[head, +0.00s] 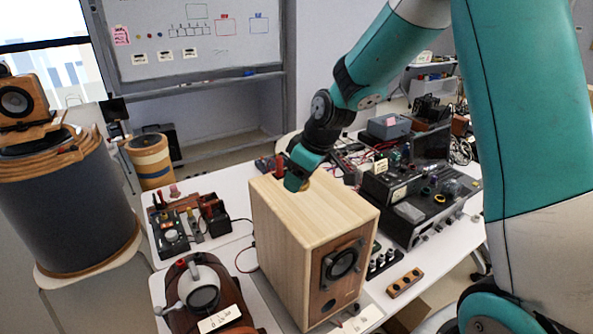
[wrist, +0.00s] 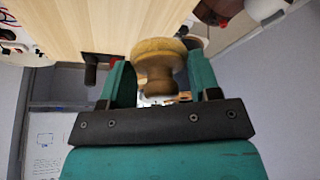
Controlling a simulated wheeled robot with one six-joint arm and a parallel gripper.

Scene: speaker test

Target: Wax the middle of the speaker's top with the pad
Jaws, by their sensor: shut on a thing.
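The speaker (head: 300,260) is a pale wooden box with a dark round driver on its front, standing upright on the white table. Its bare wooden top (head: 325,210) also fills the upper left of the wrist view (wrist: 75,28). My gripper (head: 298,180) is over the far part of that top. In the wrist view my gripper (wrist: 160,82) is shut on the pad (wrist: 160,55), a round yellow-tan disc with a wooden knob handle between the fingers. The pad's face points towards the speaker top. I cannot tell whether it touches. In the head view my gripper mostly hides the pad.
Black audio gear (head: 415,205) stands close at the speaker's right. A small device with knobs (head: 170,230) and a round-faced instrument on a wooden base (head: 203,297) are at its left. A large grey drum (head: 65,205) stands further left.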

